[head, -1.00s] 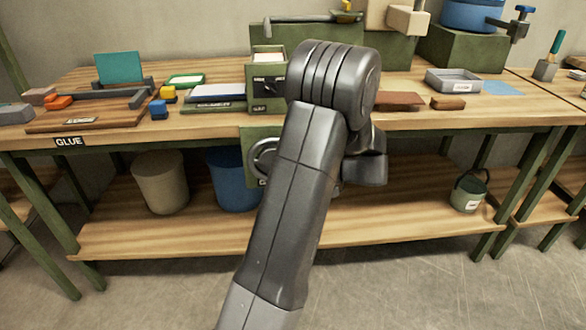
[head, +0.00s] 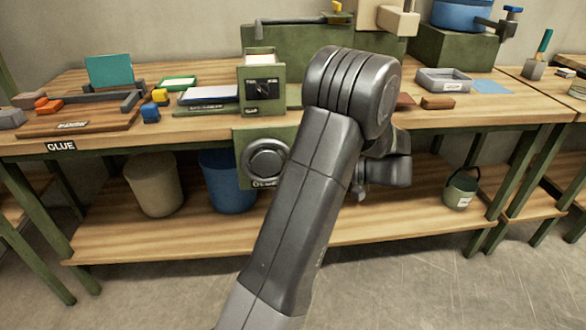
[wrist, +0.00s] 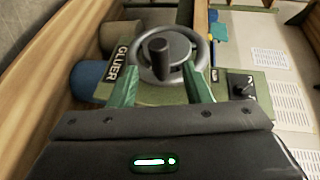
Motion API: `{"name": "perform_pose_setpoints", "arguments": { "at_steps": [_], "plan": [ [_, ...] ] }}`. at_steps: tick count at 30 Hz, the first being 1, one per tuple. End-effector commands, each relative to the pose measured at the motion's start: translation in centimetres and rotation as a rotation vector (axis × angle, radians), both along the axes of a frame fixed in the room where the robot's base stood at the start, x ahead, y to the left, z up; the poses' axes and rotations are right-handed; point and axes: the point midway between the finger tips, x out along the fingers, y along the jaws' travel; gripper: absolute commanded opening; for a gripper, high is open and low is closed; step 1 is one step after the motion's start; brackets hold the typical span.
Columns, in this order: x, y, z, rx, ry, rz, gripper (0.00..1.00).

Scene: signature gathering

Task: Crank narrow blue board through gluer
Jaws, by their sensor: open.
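The gluer (head: 262,85) is a green box on the table's front edge, with a dark dial plate and a lower front panel bearing a grey crank wheel (head: 265,158). A narrow flat board with a blue edge and pale top (head: 207,95) lies on a low green bed left of the box. In the wrist view the wheel (wrist: 148,71) and its dark knob (wrist: 160,48) face me beside the GLUER label (wrist: 117,60). My gripper (wrist: 166,66) is open, its green fingers either side of the knob in the picture; contact cannot be told. My arm hides it in the head view.
A glue tray (head: 75,123), an upright teal board (head: 110,71) and small blocks stand on the left. A grey tray (head: 445,80) and a brown block (head: 437,103) lie on the right. Bins (head: 153,185) stand on the shelf below.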

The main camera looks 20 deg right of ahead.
Motion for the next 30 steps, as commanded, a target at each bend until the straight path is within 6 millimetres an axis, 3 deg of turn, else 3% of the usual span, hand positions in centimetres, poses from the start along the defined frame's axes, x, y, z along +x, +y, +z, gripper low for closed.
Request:
{"name": "perform_pose_setpoints", "arguments": {
  "at_steps": [6, 12, 24, 30],
  "plan": [
    [-2.6, -3.3, 0.8, 0.001, 0.001, -0.001, 0.44],
    [-3.7, -4.5, 1.1, 0.001, 0.000, 0.001, 0.44],
    [-3.7, -4.5, 1.1, 0.002, 0.001, 0.002, 0.44],
    [-2.5, -3.0, 0.7, 0.001, 0.002, 0.004, 0.44]
  ]
}}
